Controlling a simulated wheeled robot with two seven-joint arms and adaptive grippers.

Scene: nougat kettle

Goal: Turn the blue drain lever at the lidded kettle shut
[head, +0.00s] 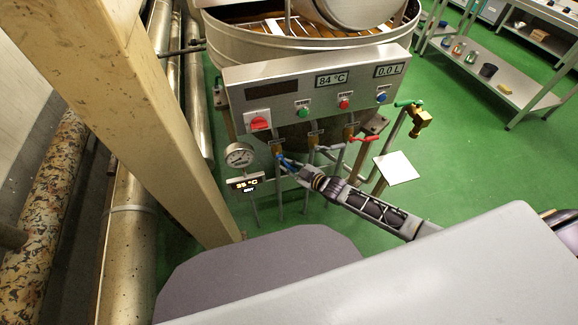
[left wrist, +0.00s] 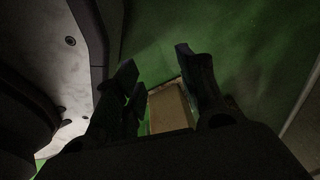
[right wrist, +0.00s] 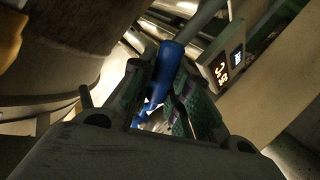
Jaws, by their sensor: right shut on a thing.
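The blue drain lever (head: 287,163) sits on a brass valve below the kettle's control panel (head: 310,90), leftmost in a row of valves. My right gripper (head: 297,170) reaches it from the lower right. In the right wrist view the blue lever (right wrist: 169,68) runs between the two fingers of my right gripper (right wrist: 158,88), which are shut on it. The kettle (head: 225,42) stands behind the panel. In the left wrist view my left gripper (left wrist: 157,62) is open and empty above the green floor. The exact angle of the lever to its pipe is hard to tell.
A grey-handled valve (head: 330,147) and a red lever (head: 361,139) are close to the right. A green lever (head: 405,103) is further right. A gauge (head: 240,155) and small display (head: 246,183) stand left. A beige post (head: 150,110) crosses the left side.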

